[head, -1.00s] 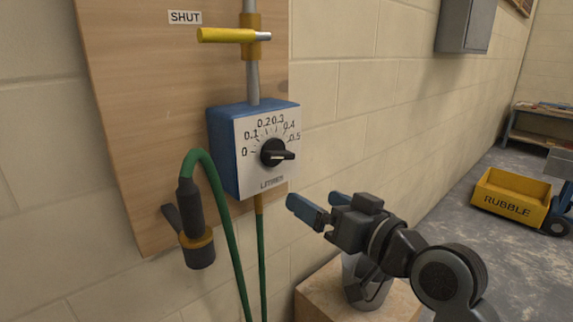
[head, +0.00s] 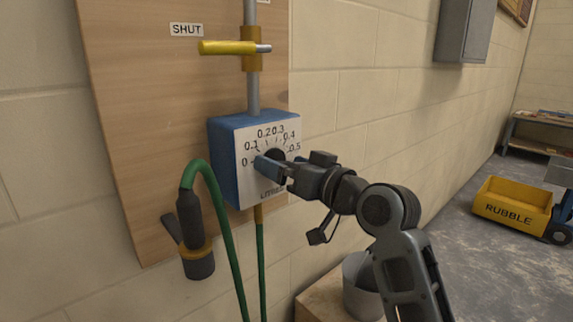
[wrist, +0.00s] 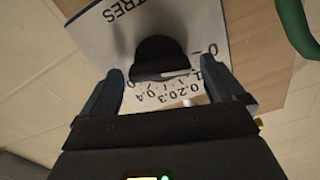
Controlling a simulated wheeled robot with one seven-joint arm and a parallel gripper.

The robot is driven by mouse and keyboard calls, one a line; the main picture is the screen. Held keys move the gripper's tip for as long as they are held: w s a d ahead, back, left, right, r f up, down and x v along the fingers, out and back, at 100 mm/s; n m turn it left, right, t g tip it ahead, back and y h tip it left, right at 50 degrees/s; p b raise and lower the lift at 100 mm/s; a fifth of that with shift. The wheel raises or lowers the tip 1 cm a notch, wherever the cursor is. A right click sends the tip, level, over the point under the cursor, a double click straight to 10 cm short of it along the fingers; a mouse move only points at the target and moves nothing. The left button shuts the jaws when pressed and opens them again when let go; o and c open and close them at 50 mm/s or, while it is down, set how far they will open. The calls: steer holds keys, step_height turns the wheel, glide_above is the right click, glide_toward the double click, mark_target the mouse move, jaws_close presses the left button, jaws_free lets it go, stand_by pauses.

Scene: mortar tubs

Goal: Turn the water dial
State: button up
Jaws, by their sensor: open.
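The water dial is a black knob (head: 274,155) on the white face of a blue box (head: 226,163), with a scale from 0 to 0.5 and the word LITRES. My gripper (head: 272,167) is at the dial face and covers much of the knob in the head view. In the wrist view the black knob (wrist: 160,56) lies between and slightly beyond the two blue fingertips (wrist: 165,83), with visible gaps on both sides. The gripper is open. The knob's pointer is hidden in the head view, and I cannot tell its setting.
A yellow lever (head: 228,47) beside a SHUT label is on the pipe above the box. A green hose (head: 222,215) with a black nozzle (head: 190,222) hangs at the left. A bucket (head: 358,288) stands on a block below my arm. A yellow RUBBLE cart (head: 508,207) is at right.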

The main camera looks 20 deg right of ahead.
steer(key=shift+w, duration=0.1)
steer(key=c, duration=1)
steer(key=shift+c, duration=0.2)
steer(key=shift+r+m+p, duration=0.1)
steer(key=shift+m+p, duration=0.2)
steer(key=shift+p, duration=0.1)
steer(key=shift+m+p, duration=0.85)
steer(key=shift+m, duration=0.05)
steer(key=shift+d+m+p, duration=0.1)
steer(key=shift+m+p, duration=1.15)
steer(key=shift+m, duration=0.45)
